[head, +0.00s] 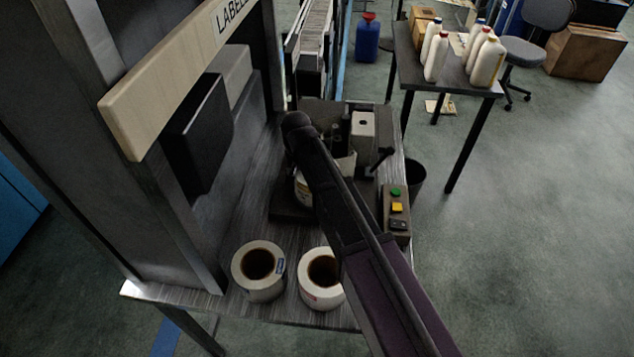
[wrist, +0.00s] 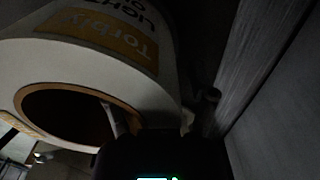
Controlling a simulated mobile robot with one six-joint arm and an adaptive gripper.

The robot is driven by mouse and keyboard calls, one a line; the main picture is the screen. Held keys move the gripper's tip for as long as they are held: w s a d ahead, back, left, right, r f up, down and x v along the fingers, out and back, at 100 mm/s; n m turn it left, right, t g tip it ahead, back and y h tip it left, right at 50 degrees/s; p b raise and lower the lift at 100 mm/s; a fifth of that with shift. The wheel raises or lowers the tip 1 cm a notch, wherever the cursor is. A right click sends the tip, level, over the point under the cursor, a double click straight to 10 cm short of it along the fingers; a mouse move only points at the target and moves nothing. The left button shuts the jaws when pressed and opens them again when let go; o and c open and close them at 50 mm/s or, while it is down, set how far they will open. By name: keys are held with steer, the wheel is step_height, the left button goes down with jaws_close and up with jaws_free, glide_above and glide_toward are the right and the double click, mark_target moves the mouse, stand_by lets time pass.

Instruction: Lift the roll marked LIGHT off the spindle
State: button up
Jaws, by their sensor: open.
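The roll marked LIGHT (wrist: 85,58) fills the upper left of the wrist view. It is white with a yellow Torbix label band, and the printing appears upside down. Its round brown core opening (wrist: 65,110) faces the camera. My gripper (wrist: 160,108) is open, with one finger at the core opening and the other outside the roll, so the roll's wall lies between them. I cannot tell whether either finger touches. In the head view a roll (head: 302,190) shows on the machine, mostly hidden by my arm. The spindle and my gripper are hidden there.
Two more white rolls, one on the left (head: 259,272) and one on the right (head: 320,280), stand at the bench's near end. A button box (head: 396,212) sits at the bench's right edge. A side table (head: 450,80) with several white bottles stands beyond.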

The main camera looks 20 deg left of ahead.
stand_by(0.4)
jaws_close()
steer(key=shift+r, duration=0.2)
step_height(320, 180, up, 10)
steer(key=p, duration=1)
steer(key=shift+f, duration=0.2)
stand_by(0.7)
